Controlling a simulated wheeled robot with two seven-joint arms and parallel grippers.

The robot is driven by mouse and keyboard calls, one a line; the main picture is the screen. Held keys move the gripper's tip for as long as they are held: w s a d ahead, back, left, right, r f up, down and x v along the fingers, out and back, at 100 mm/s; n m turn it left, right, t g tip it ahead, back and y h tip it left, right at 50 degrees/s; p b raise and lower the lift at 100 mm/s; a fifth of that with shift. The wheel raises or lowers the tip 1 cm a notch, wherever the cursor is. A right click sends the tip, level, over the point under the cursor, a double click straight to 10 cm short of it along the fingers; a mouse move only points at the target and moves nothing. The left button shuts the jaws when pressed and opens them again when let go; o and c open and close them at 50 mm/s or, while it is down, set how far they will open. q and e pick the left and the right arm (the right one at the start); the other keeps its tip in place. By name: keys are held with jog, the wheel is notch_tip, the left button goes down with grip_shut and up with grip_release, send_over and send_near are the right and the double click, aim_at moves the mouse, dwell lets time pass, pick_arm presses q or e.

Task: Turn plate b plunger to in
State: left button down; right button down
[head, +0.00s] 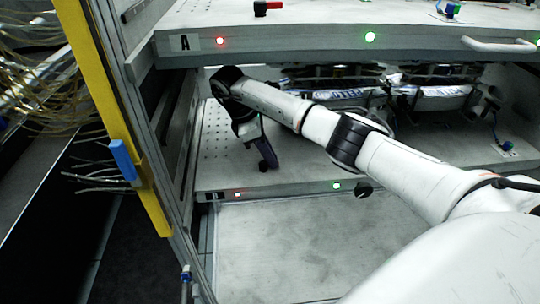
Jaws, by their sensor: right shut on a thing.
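Plate b (225,160) is the lower shelf, with a dark label at its front left corner and perforations along its left side. My right arm reaches in from the right across it. My right gripper (265,160) points down onto the left part of plate b, with its dark fingers shut on a small dark thing at the plate surface. This is where the plate b plunger appears to be, but the fingers hide most of it, so whether it is in or out cannot be told. My left gripper is not in view.
Plate A (330,42) lies close above my arm, with a red and black plunger (265,8) on top. Bundled parts (435,90) stand at the back of plate b. A yellow post (115,110) with a blue clip (124,160) and loose cables (60,90) are at left.

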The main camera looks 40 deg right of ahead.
jog(key=c, duration=1.8)
grip_release()
jog(key=shift+c, duration=0.2)
